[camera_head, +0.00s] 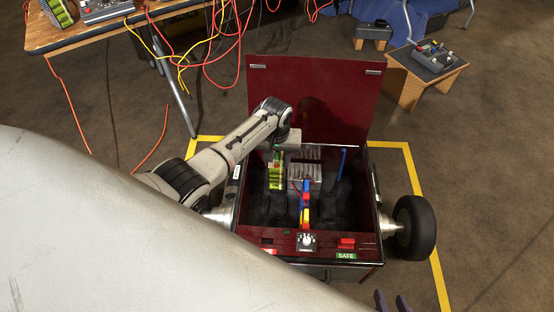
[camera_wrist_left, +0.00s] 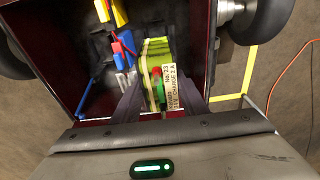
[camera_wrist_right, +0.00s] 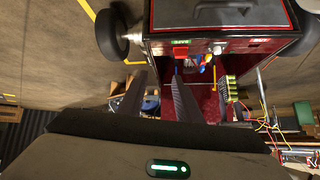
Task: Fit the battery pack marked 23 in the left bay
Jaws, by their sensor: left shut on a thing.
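The green-and-yellow battery pack (camera_head: 276,172) is upright inside the open red box, at its left side in the head view. In the left wrist view the pack (camera_wrist_left: 154,66) carries a tag (camera_wrist_left: 172,86) reading No 23. My left gripper (camera_wrist_left: 158,92) is shut on it, one finger on each side. The head view shows that arm reaching in from the left. The pack's lower end and the left bay are hidden, so I cannot tell how deep it sits. My right gripper (camera_wrist_right: 159,75) is open and empty, outside the front of the box; its fingertips (camera_head: 393,302) show at the head view's bottom edge.
The box's red lid (camera_head: 312,100) stands open behind. A grey ribbed block (camera_head: 308,172) and a blue, red and yellow connector (camera_head: 306,202) lie right of the pack. A red switch (camera_head: 346,243) is on the front rim. A cable-strewn table (camera_head: 95,32) stands back left.

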